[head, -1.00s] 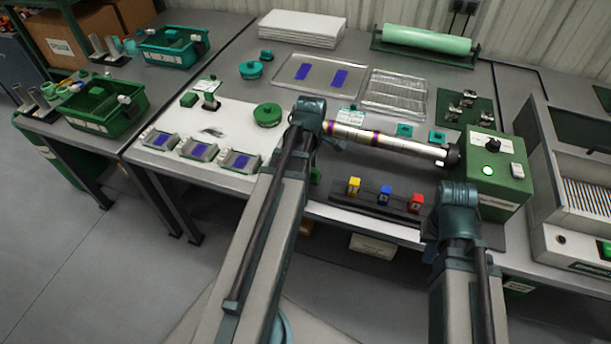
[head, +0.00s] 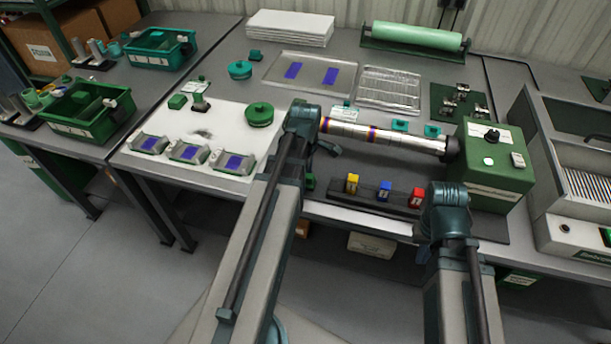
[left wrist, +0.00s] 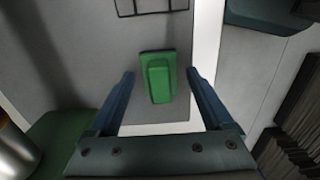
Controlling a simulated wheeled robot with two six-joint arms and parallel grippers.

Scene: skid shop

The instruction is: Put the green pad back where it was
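A small green pad (left wrist: 158,78) with a raised grip lies on a grey surface near its pale edge in the left wrist view. My left gripper (left wrist: 160,74) is open, with one finger on each side of the pad and gaps between them. In the head view a bit of green (head: 310,181), probably this pad, shows beside my left arm near the table's front edge. My left fingers are hidden behind the arm there. My right arm is at the lower right, and its gripper fingers do not show.
A dark rack (head: 365,199) with yellow, blue and red blocks is right of the left arm. A striped metal roller (head: 385,137) runs to a green machine box (head: 495,180). A round green lid (head: 259,114) and several small trays with blue squares are on the left.

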